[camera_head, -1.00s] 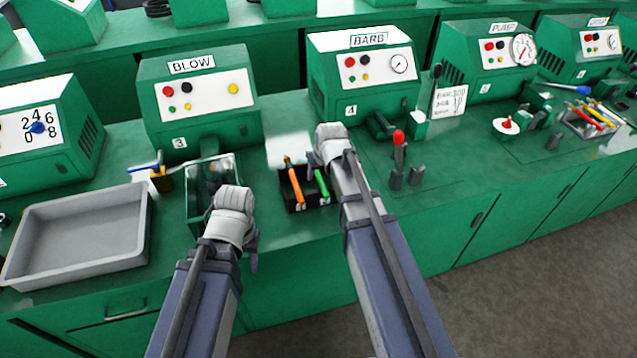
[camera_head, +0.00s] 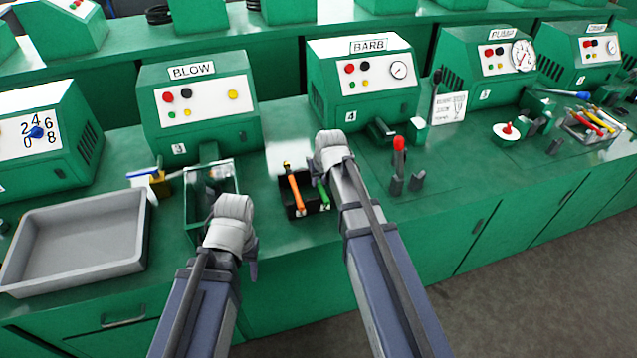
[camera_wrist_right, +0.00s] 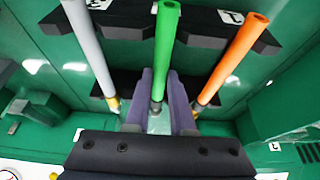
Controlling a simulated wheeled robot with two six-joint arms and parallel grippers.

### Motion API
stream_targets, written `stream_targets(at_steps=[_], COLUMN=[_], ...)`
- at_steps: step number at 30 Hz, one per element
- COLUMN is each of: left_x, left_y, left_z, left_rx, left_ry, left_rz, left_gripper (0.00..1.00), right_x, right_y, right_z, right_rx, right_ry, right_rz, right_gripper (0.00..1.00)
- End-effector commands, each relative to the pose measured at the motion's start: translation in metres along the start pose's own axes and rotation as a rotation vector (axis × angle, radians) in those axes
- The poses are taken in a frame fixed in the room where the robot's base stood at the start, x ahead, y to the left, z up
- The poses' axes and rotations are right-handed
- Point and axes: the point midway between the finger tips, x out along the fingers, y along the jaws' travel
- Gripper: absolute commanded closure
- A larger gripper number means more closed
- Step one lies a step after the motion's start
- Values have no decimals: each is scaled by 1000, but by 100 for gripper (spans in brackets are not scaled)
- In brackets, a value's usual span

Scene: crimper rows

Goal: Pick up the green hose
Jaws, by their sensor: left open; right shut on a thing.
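The green hose (camera_head: 323,190) lies in a small black rack (camera_head: 290,213) on the bench, partly hidden by my right arm in the head view. In the right wrist view the green hose (camera_wrist_right: 166,38) runs between the two purple fingers of my right gripper (camera_wrist_right: 160,92), which is shut on it. I cannot tell whether the hose is lifted off its rests. An orange hose (camera_wrist_right: 233,55) lies on one side and a grey hose (camera_wrist_right: 88,45) on the other. My left gripper (camera_head: 250,262) is open and empty in front of the bench; its fingers are mostly hidden.
An open green box (camera_head: 190,205) and a grey tray (camera_head: 140,262) stand left of the rack. The BARB machine (camera_head: 362,80) is behind it. A red-tipped lever (camera_head: 399,160) stands to the right.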

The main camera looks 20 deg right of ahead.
Motion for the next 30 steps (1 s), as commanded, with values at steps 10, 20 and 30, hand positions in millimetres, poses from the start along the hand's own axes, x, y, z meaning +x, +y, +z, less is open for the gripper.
stream_targets(at_steps=[10, 20, 30], left_x=[0, -12, -57], left_y=[0, -1, -6], left_z=[0, 1, 3], left_rx=[0, 0, 0], left_ry=[0, 0, 0], left_rz=[0, 0, 0], left_gripper=[50, 50, 50], right_x=[0, -11, -53], right_y=[0, 0, 0], right_z=[0, -5, -22], right_rx=[0, 0, 0], right_ry=[0, 0, 0], right_rz=[0, 0, 0], right_gripper=[100, 100, 100])
